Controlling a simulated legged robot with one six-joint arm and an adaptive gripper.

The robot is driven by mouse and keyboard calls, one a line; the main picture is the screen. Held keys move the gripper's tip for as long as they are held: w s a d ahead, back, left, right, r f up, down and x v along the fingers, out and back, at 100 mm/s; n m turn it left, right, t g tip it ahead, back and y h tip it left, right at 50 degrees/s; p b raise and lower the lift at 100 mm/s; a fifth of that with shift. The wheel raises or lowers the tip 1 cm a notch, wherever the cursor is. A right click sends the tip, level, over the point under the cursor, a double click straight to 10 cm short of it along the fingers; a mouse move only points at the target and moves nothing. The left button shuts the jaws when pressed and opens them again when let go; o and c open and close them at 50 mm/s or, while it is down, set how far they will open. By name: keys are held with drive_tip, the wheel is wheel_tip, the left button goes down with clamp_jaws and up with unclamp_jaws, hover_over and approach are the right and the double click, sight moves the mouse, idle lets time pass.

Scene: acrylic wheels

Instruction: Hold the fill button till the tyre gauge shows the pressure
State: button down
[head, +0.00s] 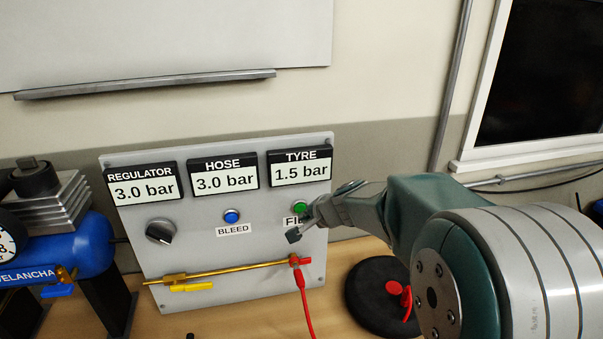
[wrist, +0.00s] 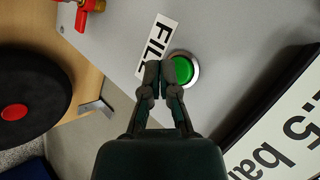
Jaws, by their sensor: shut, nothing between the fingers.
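The green fill button (head: 299,207) is on the grey panel under the tyre gauge (head: 300,167), which reads 1.5 bar. My gripper (head: 298,232) is shut and empty in front of the panel, over part of the FILL label. In the wrist view my gripper's fingertips (wrist: 163,72) overlap the left edge of the green button (wrist: 181,72); I cannot tell whether they touch it. The regulator gauge (head: 143,186) and the hose gauge (head: 223,174) both read 3.0 bar.
A blue bleed button (head: 231,216) and a dark knob (head: 160,231) are on the panel. A brass pipe (head: 220,272) with a yellow lever and a red hose (head: 305,307) runs below. A black wheel (head: 372,308) lies right, a blue compressor (head: 85,248) stands left.

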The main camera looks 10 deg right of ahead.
drive_tip(key=s, duration=0.5)
idle(0.4)
idle(1.4)
drive_tip(key=s+a+r+n+g, duration=0.1)
drive_tip(key=s+a+r+n, duration=0.15)
drive_tip(key=s, duration=0.35)
drive_tip(key=s+a+r+n+g, duration=0.1)
drive_tip(key=s+a+n, duration=0.15)
drive_tip(key=s, duration=0.25)
drive_tip(key=s+d+n+h, duration=0.2)
drive_tip(key=s+n, duration=0.1)
drive_tip(key=s, duration=0.4)
drive_tip(key=s+d+n+g+h, duration=0.1)
drive_tip(key=s+d+n, duration=0.1)
drive_tip(key=s, duration=0.5)
drive_tip(key=shift+s+d+n+h, duration=0.2)
drive_tip(key=shift+d+n+h, duration=0.1)
drive_tip(key=shift+n+h, duration=0.15)
